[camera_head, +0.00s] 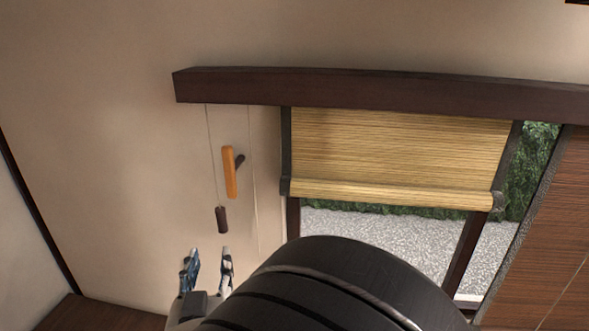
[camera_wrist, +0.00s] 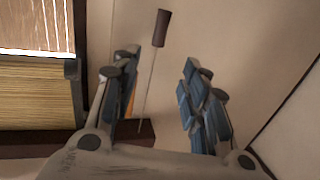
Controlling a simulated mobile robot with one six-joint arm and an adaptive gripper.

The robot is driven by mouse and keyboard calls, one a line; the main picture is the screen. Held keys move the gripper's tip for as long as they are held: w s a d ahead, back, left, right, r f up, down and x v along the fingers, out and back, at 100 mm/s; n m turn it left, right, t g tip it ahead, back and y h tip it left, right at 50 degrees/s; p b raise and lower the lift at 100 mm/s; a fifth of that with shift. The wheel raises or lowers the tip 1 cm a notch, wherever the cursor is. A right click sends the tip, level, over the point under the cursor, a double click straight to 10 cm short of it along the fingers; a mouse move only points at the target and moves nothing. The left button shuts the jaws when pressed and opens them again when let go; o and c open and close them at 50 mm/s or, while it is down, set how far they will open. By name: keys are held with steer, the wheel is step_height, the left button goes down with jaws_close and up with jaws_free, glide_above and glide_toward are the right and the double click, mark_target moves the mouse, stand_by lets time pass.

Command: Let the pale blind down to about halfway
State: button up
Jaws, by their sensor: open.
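The pale blind (camera_head: 400,145), a yellow straw-like slatted shade, hangs from a dark wooden rail and covers the upper part of the window. It also shows in the wrist view (camera_wrist: 36,92) at left, upside down. Left of it hangs a thin cord ending in a dark brown pull (camera_head: 221,219), also in the wrist view (camera_wrist: 161,28). An orange piece (camera_head: 230,172) sits on a dark peg on the wall, mostly hidden in the wrist view. My gripper (camera_head: 207,262) is open and empty, below the pull; its fingers (camera_wrist: 158,75) frame the cord in the wrist view.
A dark wooden rail (camera_head: 380,88) runs above the window. A second thin cord (camera_head: 253,165) hangs nearer the pale blind. A dark brown blind (camera_head: 540,225) hangs at the right. Gravel (camera_head: 385,232) and greenery show outside. The wall left of the cords is clear.

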mark_target(220, 216)
steer(key=w+a, duration=0.1)
steer(key=w, duration=0.4)
steer(key=w+a, duration=0.1)
steer(key=w, duration=0.5)
steer(key=w+a+p, duration=0.1)
steer(key=w, duration=0.5)
jaws_close()
stand_by(0.3)
